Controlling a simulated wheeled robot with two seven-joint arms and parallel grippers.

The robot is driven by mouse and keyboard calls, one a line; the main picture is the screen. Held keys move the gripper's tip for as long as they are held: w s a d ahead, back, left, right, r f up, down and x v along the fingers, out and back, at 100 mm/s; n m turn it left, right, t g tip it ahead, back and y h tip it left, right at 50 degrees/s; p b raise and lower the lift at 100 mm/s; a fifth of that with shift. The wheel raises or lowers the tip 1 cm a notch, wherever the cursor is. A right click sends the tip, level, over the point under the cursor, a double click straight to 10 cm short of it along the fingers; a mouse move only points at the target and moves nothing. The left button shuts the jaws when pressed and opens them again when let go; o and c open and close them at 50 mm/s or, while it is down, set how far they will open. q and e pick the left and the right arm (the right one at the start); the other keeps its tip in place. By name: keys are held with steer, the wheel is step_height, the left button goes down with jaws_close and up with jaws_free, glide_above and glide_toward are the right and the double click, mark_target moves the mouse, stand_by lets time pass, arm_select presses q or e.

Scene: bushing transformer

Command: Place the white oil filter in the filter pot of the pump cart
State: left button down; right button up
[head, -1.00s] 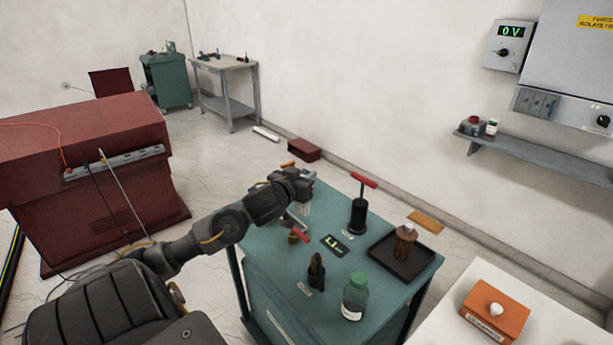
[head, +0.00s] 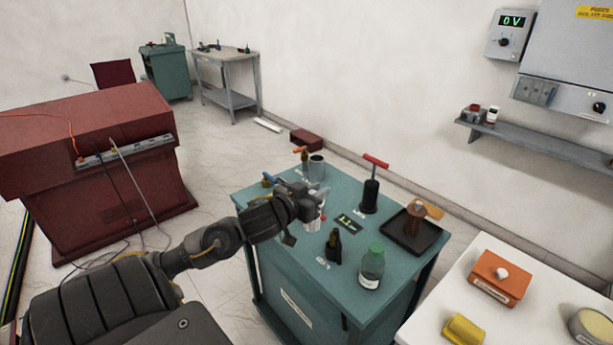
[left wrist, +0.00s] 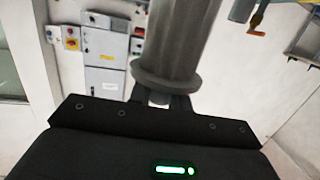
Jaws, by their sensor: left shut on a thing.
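My left gripper (head: 310,204) is over the far left part of the teal pump cart (head: 262,235), shut on a pale cylinder (head: 312,224) that hangs below it, likely the white oil filter. In the left wrist view this cylinder (left wrist: 180,45) looks grey in shade, with a wide flange near the fingers and a small stem between them. An open grey metal pot (head: 317,166), likely the filter pot, stands behind the gripper on the cart. The filter appears outside it, on the near side. Its lower end is partly hidden. My right gripper is not in view.
The cart top also holds a black pump with a red T-handle (head: 371,190), a black tray (head: 410,233), a green-capped bottle (head: 371,268), a dark bottle (head: 334,246) and orange and blue valve handles by the pot. A white table (head: 440,310) stands at right.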

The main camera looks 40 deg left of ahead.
arm_select(q)
steer(key=s+d+f+m+h, duration=0.2)
steer(key=d+h, duration=0.1)
steer(key=d, duration=0.4)
steer(key=s+d+f+m+g+h, duration=0.1)
steer(key=s+d+m+h, duration=0.1)
steer(key=d, duration=0.5)
steer(key=s+d+f+m+h, duration=0.2)
steer(key=s+d+h, duration=0.1)
steer(key=d, duration=0.4)
steer(key=shift+f+m+g+h, duration=0.35)
steer(key=shift+m+g+h, duration=0.05)
steer(key=shift+h, duration=0.3)
steer(key=shift+s, duration=0.15)
